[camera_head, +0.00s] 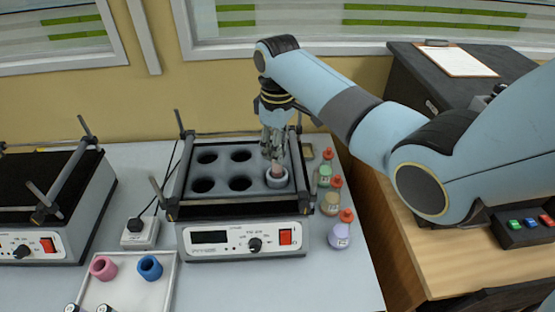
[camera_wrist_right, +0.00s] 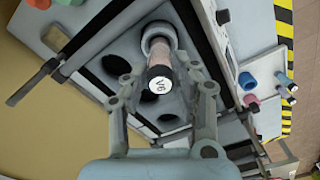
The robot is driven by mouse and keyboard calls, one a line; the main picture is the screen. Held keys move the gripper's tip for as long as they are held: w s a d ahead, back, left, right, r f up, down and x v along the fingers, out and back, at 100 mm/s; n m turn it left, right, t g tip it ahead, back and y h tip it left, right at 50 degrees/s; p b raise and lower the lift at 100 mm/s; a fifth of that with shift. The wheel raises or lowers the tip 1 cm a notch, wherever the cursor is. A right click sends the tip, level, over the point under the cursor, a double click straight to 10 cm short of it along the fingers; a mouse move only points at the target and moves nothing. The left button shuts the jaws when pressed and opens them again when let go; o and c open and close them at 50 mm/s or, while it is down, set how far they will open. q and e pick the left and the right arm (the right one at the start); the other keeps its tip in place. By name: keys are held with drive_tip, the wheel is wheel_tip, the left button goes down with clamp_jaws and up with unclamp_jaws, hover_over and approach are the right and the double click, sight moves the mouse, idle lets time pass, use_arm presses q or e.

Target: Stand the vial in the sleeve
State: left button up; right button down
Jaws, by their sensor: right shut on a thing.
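The vial (camera_wrist_right: 160,65) has a pinkish body and a dark cap with a white top marked "V6". My right gripper (camera_head: 272,152) is shut on it, and the fingers (camera_wrist_right: 162,75) show on both sides of it in the wrist view. The vial (camera_head: 277,170) points down at the grey sleeve (camera_head: 277,181), a ring seated in the front right hole of the shaker block. The sleeve (camera_wrist_right: 157,34) lies at the vial's lower end in the wrist view. The end seems within the ring's mouth; how deep I cannot tell. My left gripper is out of view.
The shaker (camera_head: 243,242) has several open holes and raised corner rods around the block. Bottles with red caps (camera_head: 340,232) stand close on its right. A white tray (camera_head: 130,292) with a pink sleeve (camera_head: 103,267) and blue sleeve (camera_head: 150,267) lies front left. Another device (camera_head: 40,245) stands at far left.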

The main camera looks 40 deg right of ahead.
drive_tip(key=shift+f, duration=0.4)
wheel_tip(320, 180, down, 4)
drive_tip(key=b, duration=0.3)
drive_tip(key=shift+r+b, duration=0.2)
drive_tip(key=shift+b, duration=0.15)
drive_tip(key=shift+r, duration=0.2)
drive_tip(key=shift+f, duration=0.2)
drive_tip(key=c, duration=1)
unclamp_jaws()
drive_tip(key=shift+c, duration=0.2)
wheel_tip(320, 180, up, 12)
drive_tip(key=shift+r, duration=0.2)
